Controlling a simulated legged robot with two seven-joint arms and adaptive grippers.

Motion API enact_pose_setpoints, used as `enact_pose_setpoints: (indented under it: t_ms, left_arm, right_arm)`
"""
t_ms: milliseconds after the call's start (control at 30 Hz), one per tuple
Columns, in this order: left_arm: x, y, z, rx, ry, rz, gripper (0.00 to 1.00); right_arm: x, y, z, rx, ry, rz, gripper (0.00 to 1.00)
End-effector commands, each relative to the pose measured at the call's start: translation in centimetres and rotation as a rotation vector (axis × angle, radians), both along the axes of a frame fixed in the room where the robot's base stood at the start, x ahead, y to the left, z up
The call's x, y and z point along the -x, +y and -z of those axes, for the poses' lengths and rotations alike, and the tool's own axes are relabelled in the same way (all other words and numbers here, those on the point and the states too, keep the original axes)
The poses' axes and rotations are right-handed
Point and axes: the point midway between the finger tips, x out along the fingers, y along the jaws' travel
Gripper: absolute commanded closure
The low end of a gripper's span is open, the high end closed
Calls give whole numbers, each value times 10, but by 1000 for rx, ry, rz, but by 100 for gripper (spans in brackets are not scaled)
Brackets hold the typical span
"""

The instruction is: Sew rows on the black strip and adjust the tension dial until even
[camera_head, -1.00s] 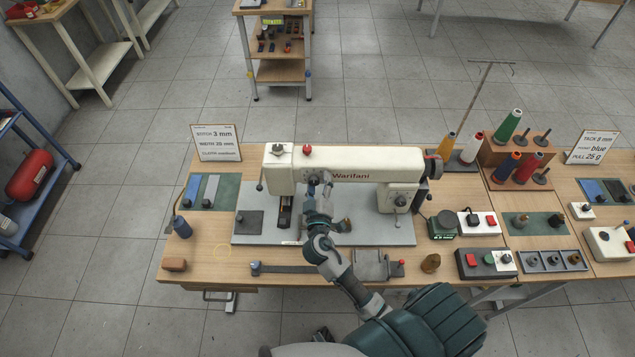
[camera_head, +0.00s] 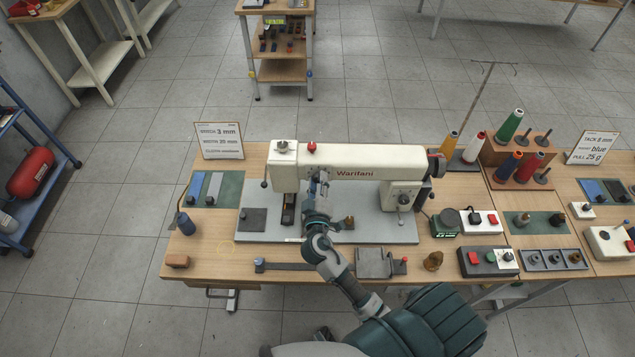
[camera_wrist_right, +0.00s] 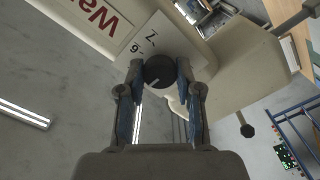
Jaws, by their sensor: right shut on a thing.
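The cream sewing machine (camera_head: 385,157) stands on a grey base plate (camera_head: 375,229) on the wooden table. My right gripper (camera_wrist_right: 159,80) is at the front of its sewing head, shut on the dark round tension dial (camera_wrist_right: 158,68). The dial has a light pointer mark, with a numbered white plate (camera_wrist_right: 160,38) beside it. In the head view my right gripper (camera_head: 319,184) and arm hide the dial. A black strip (camera_head: 288,211) lies below the head, left of my gripper, partly hidden. My left gripper is not in view.
A sign (camera_head: 219,140) stands at the back left. A green mat (camera_head: 230,191) holds blue and grey strips. A flat grey tool (camera_head: 295,266) and metal block (camera_head: 376,263) lie at the front. Thread cones and a red-button box (camera_head: 488,262) are to the right.

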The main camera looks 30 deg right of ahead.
Motion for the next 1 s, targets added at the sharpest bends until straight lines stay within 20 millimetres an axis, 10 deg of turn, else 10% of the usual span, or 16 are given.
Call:
enact_pose_setpoints:
  t_ms: [400, 600, 1000]
  left_arm:
    - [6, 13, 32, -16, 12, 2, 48]
    - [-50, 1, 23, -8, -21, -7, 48]
    - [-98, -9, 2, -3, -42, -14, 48]
  right_arm:
    - [0, 1, 10, -194, -104, 0, 100]
    - [0, 1, 11, -334, -187, 2, 100]
    - [0, 1, 8, -536, -311, 1, 100]
